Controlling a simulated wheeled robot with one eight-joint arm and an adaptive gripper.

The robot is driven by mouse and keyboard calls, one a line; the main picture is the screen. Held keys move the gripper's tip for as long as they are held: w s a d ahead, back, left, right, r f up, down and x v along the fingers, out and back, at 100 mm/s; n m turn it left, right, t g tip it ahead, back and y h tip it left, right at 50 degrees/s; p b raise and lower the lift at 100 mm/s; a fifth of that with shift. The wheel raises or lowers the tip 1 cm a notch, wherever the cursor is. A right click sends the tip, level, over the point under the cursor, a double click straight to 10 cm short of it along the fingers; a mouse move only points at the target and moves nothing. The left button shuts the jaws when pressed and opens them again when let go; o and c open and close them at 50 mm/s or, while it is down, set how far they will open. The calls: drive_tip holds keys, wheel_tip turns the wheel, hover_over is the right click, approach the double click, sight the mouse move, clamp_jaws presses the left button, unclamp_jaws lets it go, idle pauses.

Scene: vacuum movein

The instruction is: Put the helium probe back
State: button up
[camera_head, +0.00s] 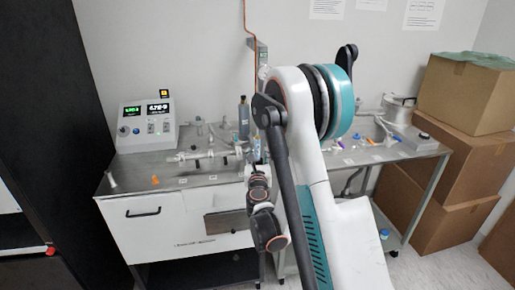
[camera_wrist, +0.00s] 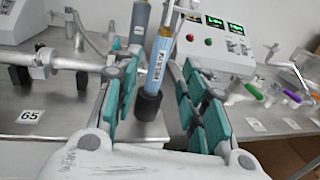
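A slim upright probe (camera_wrist: 161,58) with a blue body, a pale label and a yellow band shows in the wrist view. I take it for the helium probe; its label is too small to read surely. Its lower end meets a black round foot (camera_wrist: 149,106) on the metal bench. My gripper (camera_wrist: 160,98) is open, with its teal-padded fingers on either side of the probe in the picture. Gaps show between pads and probe, and I cannot tell how far beyond the fingertips it stands. In the head view my arm largely hides this area.
A grey bottle (camera_head: 244,117) stands close by, left of the probe in the wrist view. White vacuum pipework (camera_head: 205,155) lies on the bench (camera_head: 140,168). A control box (camera_head: 147,124) with displays stands at the left. Cardboard boxes (camera_head: 455,150) are stacked at the right.

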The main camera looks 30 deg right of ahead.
drive_tip(key=s+a+r+m+g+b, duration=0.1)
drive_tip(key=s+a+r+m+g, duration=0.1)
drive_tip(key=s+r+m, duration=0.45)
drive_tip(key=s+a+r+m+g, duration=0.2)
drive_tip(key=s+r+m, duration=0.1)
drive_tip(key=s+m, duration=0.55)
drive_tip(key=s+a+f+m+g+y, duration=0.1)
drive_tip(key=s+a+m+g+y, duration=0.1)
drive_tip(key=s+a+m+y, duration=0.2)
drive_tip(key=s+a+f+m+g+y, duration=0.2)
drive_tip(key=s+a+m, duration=0.9)
drive_tip(key=s, duration=0.6)
drive_tip(key=shift+m+g+y, duration=0.3)
drive_tip(key=shift+g+y, duration=0.2)
drive_tip(key=shift+y, duration=0.6)
drive_tip(key=shift+c, duration=0.7)
drive_tip(key=shift+r, duration=0.1)
